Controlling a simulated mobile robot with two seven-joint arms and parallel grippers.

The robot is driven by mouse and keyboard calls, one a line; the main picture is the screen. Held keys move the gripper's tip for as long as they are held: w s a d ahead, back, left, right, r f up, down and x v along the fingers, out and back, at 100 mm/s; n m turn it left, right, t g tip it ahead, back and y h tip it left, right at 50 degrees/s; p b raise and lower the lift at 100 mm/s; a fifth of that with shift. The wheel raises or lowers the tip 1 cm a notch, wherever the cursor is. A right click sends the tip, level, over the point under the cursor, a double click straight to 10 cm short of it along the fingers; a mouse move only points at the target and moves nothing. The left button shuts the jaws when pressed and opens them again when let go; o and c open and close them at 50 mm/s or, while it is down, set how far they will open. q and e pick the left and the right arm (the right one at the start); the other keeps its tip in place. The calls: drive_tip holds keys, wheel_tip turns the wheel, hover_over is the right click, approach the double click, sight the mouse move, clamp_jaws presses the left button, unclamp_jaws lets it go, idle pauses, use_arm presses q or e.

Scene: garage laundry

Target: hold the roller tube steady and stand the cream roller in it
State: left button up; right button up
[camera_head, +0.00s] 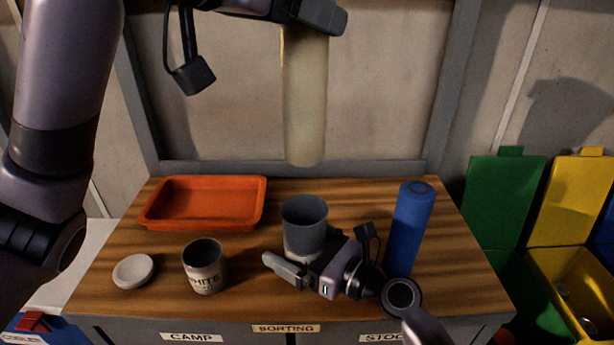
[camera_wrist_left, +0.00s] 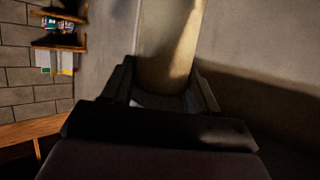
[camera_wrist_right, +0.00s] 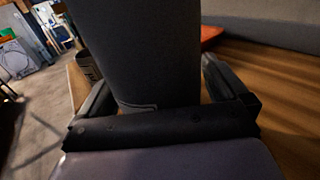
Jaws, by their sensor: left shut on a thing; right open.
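The cream roller (camera_head: 306,100) hangs upright in my left gripper (camera_head: 308,22), which is shut on its top end. It also fills the upper middle of the left wrist view (camera_wrist_left: 168,45). The roller's lower end is above and behind the grey roller tube (camera_head: 304,222), apart from it. The tube stands upright on the bench with its dark mouth open upward. My right gripper (camera_head: 312,270) is low at the tube's front, its fingers open on either side. The right wrist view shows the tube (camera_wrist_right: 150,55) between both fingers. Contact with the fingers cannot be told.
A blue roller (camera_head: 410,228) stands upright right of the tube, close to my right arm. A labelled cup (camera_head: 205,270), a small white dish (camera_head: 133,271) and an orange tray (camera_head: 204,203) are on the left of the wooden bench (camera_head: 240,290). Green (camera_head: 503,200) and yellow (camera_head: 577,205) bins stand at right.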

sight(288, 123)
drive_tip(key=c, duration=1)
use_arm(q)
drive_tip(key=shift+f, duration=6.5)
use_arm(e)
drive_tip(key=shift+o, duration=0.2)
use_arm(q)
drive_tip(key=o, duration=1.5)
drive_tip(key=shift+c, duration=0.2)
drive_tip(key=v, duration=1.2)
